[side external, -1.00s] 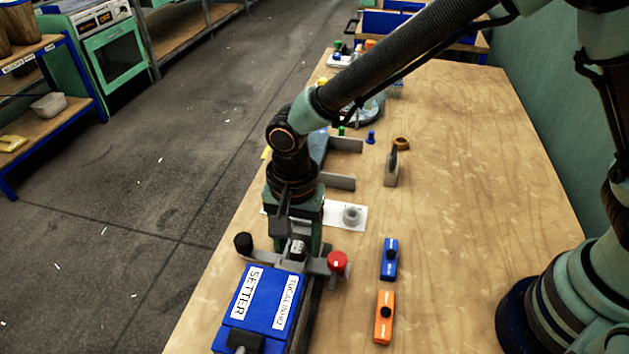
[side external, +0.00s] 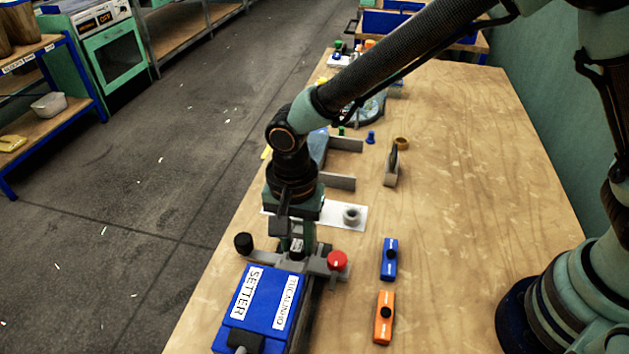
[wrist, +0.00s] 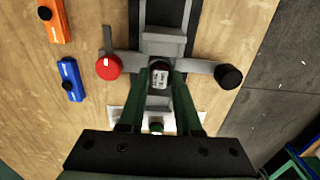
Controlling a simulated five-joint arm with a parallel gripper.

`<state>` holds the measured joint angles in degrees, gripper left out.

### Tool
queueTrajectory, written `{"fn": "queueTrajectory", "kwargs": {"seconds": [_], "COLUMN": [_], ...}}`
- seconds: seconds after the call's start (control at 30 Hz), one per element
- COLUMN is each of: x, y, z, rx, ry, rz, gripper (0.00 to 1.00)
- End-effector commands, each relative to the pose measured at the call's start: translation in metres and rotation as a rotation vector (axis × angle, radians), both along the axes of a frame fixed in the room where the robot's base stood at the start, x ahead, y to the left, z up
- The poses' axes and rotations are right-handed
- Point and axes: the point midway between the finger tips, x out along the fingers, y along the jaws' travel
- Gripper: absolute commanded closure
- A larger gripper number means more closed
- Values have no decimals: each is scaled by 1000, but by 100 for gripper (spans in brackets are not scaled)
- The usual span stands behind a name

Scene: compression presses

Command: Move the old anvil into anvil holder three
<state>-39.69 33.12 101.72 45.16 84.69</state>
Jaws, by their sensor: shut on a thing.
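The old anvil (wrist: 160,78) is a small dark piece with a pale marked face, at the middle of the setter press's grey crossbar. It also shows in the side view (side external: 297,246). My gripper (wrist: 160,92) is over the press with its two green fingers closed on either side of the anvil. The side view shows the fingers (side external: 296,240) pointing down at the crossbar. The fingers hide parts of the anvil. A white plate (side external: 333,216) with a grey ring (side external: 352,215) lies just behind my gripper. I cannot tell which spot is holder three.
The blue setter press (side external: 262,308) stands in front, with a red knob (side external: 337,261) and a black knob (side external: 243,243) at its crossbar ends. Blue (side external: 389,259) and orange (side external: 384,316) blocks lie to the right. Grey brackets (side external: 337,182) stand behind.

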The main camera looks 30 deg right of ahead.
Motion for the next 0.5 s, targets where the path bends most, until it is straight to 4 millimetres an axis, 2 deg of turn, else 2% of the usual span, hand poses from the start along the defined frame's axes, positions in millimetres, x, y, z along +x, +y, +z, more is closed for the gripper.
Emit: {"fn": "queueTrajectory", "kwargs": {"seconds": [0.5], "x": [1], "y": [0], "z": [13], "rx": [1], "ry": [-1], "rz": [0], "gripper": [100]}}
